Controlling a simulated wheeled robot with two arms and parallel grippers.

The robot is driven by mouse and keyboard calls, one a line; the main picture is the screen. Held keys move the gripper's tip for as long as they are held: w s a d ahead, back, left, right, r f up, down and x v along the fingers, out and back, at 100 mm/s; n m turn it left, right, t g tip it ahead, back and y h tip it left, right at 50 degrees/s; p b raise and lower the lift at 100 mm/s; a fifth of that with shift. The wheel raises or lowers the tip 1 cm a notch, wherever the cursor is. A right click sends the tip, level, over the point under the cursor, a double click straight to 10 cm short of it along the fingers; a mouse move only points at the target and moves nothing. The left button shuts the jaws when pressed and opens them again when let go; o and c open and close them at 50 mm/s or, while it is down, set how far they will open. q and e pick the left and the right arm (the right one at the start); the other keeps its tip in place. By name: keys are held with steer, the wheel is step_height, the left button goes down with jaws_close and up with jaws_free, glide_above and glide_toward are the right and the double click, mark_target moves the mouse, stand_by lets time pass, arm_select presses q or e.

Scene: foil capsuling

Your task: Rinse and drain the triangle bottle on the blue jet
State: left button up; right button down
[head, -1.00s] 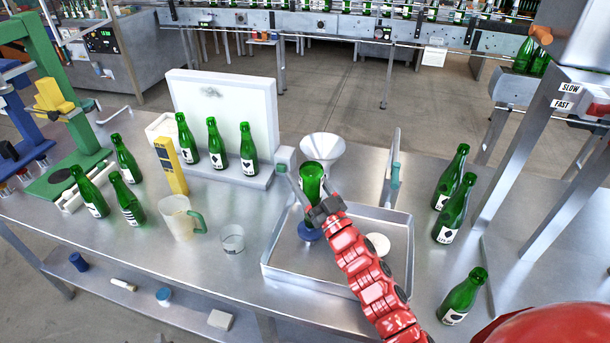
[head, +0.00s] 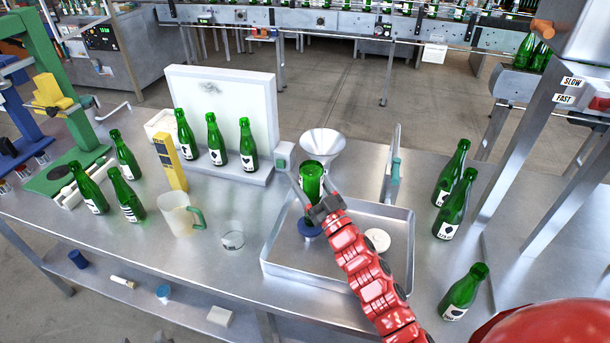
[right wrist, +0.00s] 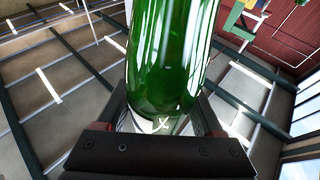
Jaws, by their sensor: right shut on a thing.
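My right gripper (head: 322,208) is shut on a green bottle (head: 311,177), which is tilted base-up over the steel tray (head: 285,262). The blue jet (head: 309,228) stands in the tray just below the bottle and gripper. I cannot tell whether the bottle's mouth touches the jet, since the gripper hides it. In the right wrist view the green bottle (right wrist: 165,60) fills the middle, with a white label edge low between the jaws. The label's shape cannot be read. My left gripper is not in view.
A white disc (head: 377,240) sits in the tray to the right. A funnel (head: 322,145) stands behind. Several other green bottles stand left and right of the tray. A beige jug (head: 176,215) and a clear glass (head: 232,236) stand to its left.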

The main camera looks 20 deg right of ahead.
steer(key=shift+f+b, duration=0.3)
steer(key=shift+f, duration=0.25)
steer(key=shift+r, duration=0.15)
stand_by(2.8)
steer(key=shift+r+p, duration=1.15)
steer(key=shift+r, duration=0.3)
stand_by(3.0)
